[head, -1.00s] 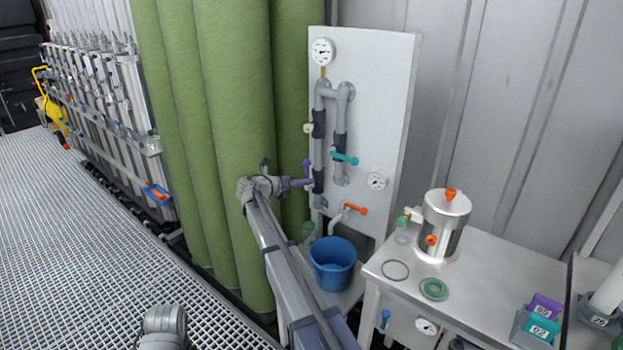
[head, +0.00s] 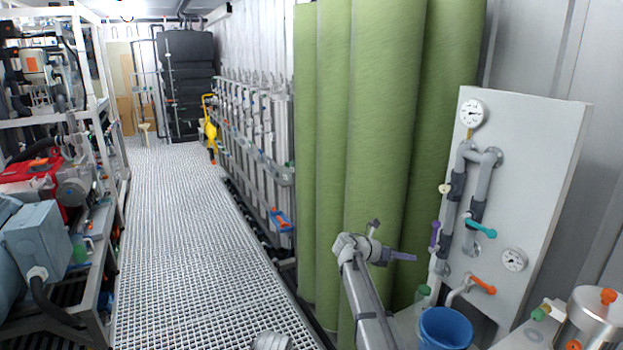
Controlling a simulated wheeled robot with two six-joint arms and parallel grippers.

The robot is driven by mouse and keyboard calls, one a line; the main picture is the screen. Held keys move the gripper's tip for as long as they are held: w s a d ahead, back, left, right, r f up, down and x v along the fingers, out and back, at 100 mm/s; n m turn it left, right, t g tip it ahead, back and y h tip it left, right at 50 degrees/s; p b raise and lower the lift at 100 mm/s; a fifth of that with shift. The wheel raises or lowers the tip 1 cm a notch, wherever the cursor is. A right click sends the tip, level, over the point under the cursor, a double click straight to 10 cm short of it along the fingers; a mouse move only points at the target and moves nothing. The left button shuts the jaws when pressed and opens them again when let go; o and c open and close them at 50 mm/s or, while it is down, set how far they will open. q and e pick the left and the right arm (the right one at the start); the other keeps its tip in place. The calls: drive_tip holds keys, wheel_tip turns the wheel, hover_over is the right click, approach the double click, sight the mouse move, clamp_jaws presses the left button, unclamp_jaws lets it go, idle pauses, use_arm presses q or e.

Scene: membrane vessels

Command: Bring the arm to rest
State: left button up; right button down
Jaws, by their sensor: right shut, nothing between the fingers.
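My right gripper (head: 403,256) is at the end of my right arm, which comes up from the bottom of the head view. Its slim purple-grey fingers are shut with nothing between them and point right, toward the valve panel (head: 535,165). The fingertips show a little left of the purple valve handle (head: 434,236), with a visible gap. That handle stands roughly upright along the grey pipe.
Green rolled membranes (head: 383,120) stand behind my right arm. A blue bucket (head: 446,328) stands below the panel, and a steel vessel (head: 594,322) is at the lower right. The grating walkway (head: 185,230) is clear; an equipment rack (head: 45,108) lines its left side.

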drive_tip(key=s+a+f+m+g+y+p, duration=0.1)
drive_tip(key=s+a+f+m+y, duration=0.2)
drive_tip(key=s+a+m, duration=0.4)
drive_tip(key=s+a+f+m+g+y+p, duration=0.1)
drive_tip(key=s+a+m+y, duration=0.4)
drive_tip(key=s+a, duration=0.7)
drive_tip(key=s+a+f+m+y+p, duration=0.2)
drive_tip(key=s+a+f+m+y, duration=0.2)
drive_tip(key=s+a+m, duration=0.5)
drive_tip(key=s+a, duration=0.1)
drive_tip(key=s, duration=0.7)
drive_tip(key=shift+s+f+m+g+p, duration=0.15)
drive_tip(key=shift+f+m+g+p, duration=0.2)
drive_tip(key=shift+m+g, duration=0.05)
